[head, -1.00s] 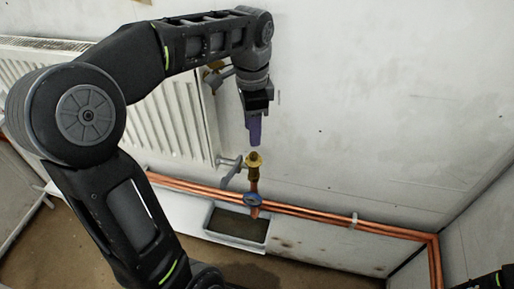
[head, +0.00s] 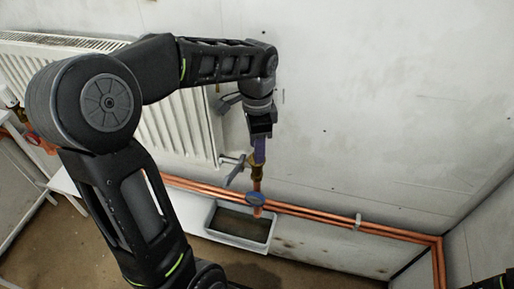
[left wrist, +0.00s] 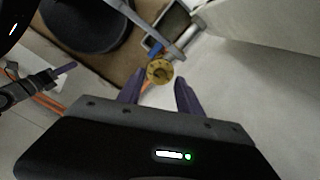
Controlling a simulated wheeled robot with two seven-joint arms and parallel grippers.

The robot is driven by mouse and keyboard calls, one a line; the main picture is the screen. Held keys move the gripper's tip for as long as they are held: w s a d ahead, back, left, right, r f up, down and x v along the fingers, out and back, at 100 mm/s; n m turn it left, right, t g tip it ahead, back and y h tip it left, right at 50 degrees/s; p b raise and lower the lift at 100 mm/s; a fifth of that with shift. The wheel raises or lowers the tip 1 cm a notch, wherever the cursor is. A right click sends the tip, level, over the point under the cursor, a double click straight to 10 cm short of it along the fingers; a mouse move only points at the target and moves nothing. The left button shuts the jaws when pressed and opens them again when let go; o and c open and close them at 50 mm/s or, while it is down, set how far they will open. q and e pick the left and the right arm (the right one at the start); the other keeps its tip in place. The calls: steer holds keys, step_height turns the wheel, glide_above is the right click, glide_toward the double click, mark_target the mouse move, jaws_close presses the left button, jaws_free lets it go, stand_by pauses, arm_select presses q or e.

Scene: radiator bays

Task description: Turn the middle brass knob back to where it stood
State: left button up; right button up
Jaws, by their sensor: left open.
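The brass knob (left wrist: 159,71) shows from above in the left wrist view, round and yellow, just beyond and between my two purple left fingertips (left wrist: 159,88). These fingers are apart, with nothing shut between them. In the head view my left gripper (head: 259,150) points down onto the brass valve (head: 257,173) and hides most of its knob. I cannot tell whether the fingers touch the knob.
A white radiator (head: 165,115) stands left of the valve, joined by a grey fitting (head: 236,168). Copper pipes (head: 330,219) run along the wall below. A blue ring (head: 256,199) sits under the valve, above a grey tray (head: 240,243). The wall at right is clear.

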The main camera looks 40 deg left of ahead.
arm_select(q)
steer(key=shift+f, duration=0.65)
jaws_close()
